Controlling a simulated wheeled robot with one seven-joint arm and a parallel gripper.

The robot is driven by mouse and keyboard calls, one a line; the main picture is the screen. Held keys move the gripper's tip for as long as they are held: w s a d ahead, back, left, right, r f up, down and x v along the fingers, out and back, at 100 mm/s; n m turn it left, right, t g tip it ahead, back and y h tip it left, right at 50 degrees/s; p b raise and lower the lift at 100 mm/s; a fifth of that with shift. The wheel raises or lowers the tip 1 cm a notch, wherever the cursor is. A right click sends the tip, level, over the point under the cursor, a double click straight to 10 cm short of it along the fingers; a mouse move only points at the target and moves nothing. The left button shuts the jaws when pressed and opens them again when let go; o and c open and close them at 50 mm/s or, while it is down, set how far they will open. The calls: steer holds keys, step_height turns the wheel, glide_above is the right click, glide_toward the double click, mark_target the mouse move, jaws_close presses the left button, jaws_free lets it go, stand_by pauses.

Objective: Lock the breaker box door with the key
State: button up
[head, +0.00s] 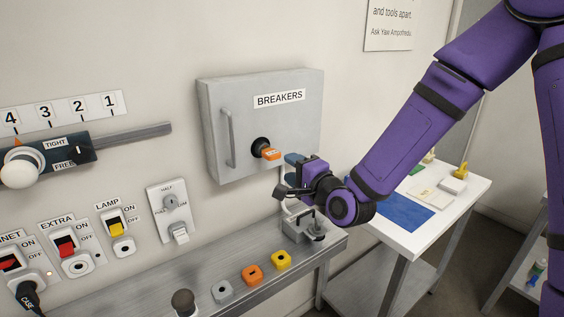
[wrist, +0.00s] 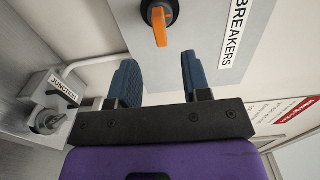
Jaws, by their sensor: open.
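The grey breaker box (head: 262,120) is on the wall with its door closed, a handle on the left and a BREAKERS label. An orange key (head: 270,153) sits in the round black lock low on the door. In the wrist view the orange key (wrist: 160,27) hangs from the lock, ahead of the fingertips and roughly centred between them. My gripper (head: 288,174) is open and empty, just below and right of the key in the head view; its two blue fingers also show in the wrist view (wrist: 158,65). I cannot tell whether the lock is turned.
A grey junction box (wrist: 48,105) with a conduit stands close to the gripper. Switches line the wall at left. A white table (head: 445,205) stands at right.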

steer(key=shift+v, duration=0.95)
steer(key=s+d+r+n+g+h, duration=0.3)
steer(key=s+d+r+n+h, duration=0.1)
steer(key=d, duration=0.4)
steer(key=s+d+r+n+g+h, duration=0.2)
steer(key=s+d+r+n+h, duration=0.2)
steer(key=d, duration=0.3)
steer(key=s+d+r+n+g, duration=0.1)
steer(key=s+d+r, duration=0.1)
steer(key=s, duration=0.4)
steer(key=s+d+r+n+g+h, duration=0.1)
steer(key=s+d+g, duration=0.1)
steer(key=s+d, duration=0.2)
steer(key=s+d+r+n+g+h, duration=0.1)
steer(key=s+d+r, duration=0.1)
steer(key=s, duration=0.8)
steer(key=shift+d+r+g, duration=0.3)
steer(key=shift+d+g, duration=0.1)
steer(key=shift+d, duration=0.5)
